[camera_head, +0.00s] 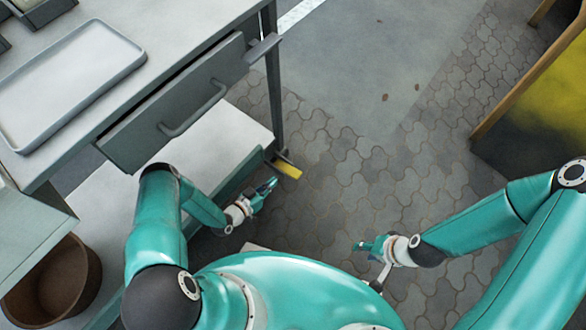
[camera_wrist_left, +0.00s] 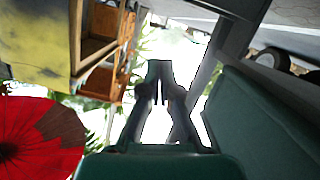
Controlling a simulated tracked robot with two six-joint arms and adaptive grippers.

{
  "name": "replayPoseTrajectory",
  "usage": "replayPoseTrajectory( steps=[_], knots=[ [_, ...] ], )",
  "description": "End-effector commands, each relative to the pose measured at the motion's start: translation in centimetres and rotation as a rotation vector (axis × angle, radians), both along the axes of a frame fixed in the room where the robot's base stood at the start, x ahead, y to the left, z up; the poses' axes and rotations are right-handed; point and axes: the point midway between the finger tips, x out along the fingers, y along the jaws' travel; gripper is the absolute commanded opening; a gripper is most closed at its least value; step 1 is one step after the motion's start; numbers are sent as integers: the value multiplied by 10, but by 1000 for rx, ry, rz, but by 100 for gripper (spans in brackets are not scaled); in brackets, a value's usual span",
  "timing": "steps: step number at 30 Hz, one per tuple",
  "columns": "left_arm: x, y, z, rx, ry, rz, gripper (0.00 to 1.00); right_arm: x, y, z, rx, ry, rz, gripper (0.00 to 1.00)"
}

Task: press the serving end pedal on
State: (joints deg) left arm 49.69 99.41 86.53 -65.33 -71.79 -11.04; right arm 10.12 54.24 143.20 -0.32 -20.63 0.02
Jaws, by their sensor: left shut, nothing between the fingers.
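A yellow pedal (camera_head: 288,169) sticks out on a dark bracket at the foot of the near table leg, low by the paved floor. My left gripper (camera_head: 271,184) is shut and empty, just below and left of the pedal in the head view. A small gap seems to show between them; I cannot tell their difference in height. The left wrist view shows the shut fingers (camera_wrist_left: 160,82) with nothing between them, and I cannot make out the pedal there. My right gripper (camera_head: 359,246) is low over the paving, apart from the pedal; its jaw state is too small to tell.
The table has a grey drawer (camera_head: 180,105) with a handle and a pale tray (camera_head: 68,82) on top. A white lower shelf (camera_head: 215,140) lies beside my left arm. A brown round bin (camera_head: 55,282) stands lower left. Open paving (camera_head: 370,160) lies right of the pedal.

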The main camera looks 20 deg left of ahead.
Motion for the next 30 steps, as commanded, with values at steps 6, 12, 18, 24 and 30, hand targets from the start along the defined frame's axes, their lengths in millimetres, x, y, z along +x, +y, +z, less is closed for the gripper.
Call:
replayPoseTrajectory(
  steps=[6,12,18,24,30],
  knots=[
    [1,1,0,0,2,2,0,0,0,0,0,0,0,40],
    [13,-5,-5,1,1,0,0,0,0,-4,0,0,0,40],
    [44,-20,-14,2,-2,-4,0,0,0,-13,0,-1,0,40],
    [82,-36,-24,2,-3,-4,0,0,0,-25,0,-1,0,40],
    [87,-44,-49,-1,3,2,0,0,0,-36,0,-1,0,40]
  ],
)
